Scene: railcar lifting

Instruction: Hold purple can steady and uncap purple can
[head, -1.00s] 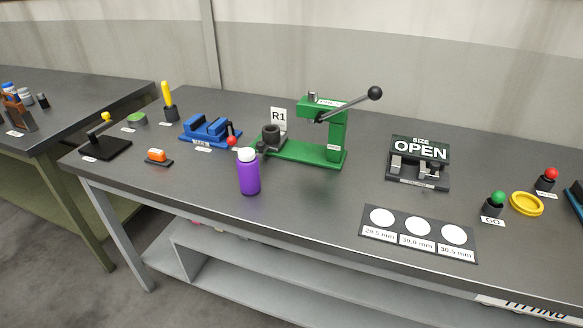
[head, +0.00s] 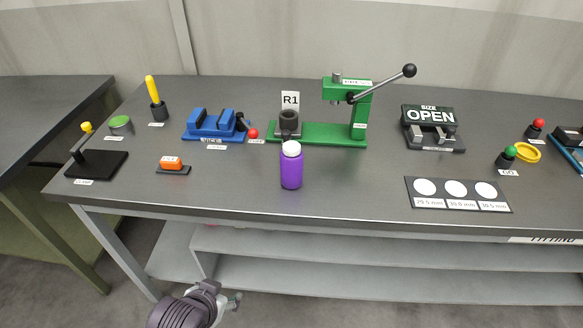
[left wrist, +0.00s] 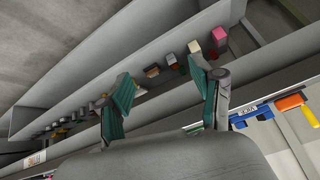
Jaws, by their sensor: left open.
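The purple can (head: 291,170) stands upright near the front edge of the grey workbench (head: 340,188). Its white cap (head: 291,149) is on top. My left gripper (head: 234,300) is at the bottom of the head view, in front of the bench, below and left of the can and apart from it. In the left wrist view its two green-padded fingers (left wrist: 162,88) are spread with nothing between them. The can does not show in that view. My right gripper is in neither view.
Behind the can stands a green lever press (head: 330,133). A black size card (head: 458,204) lies to the right. The bench top beside the can is clear.

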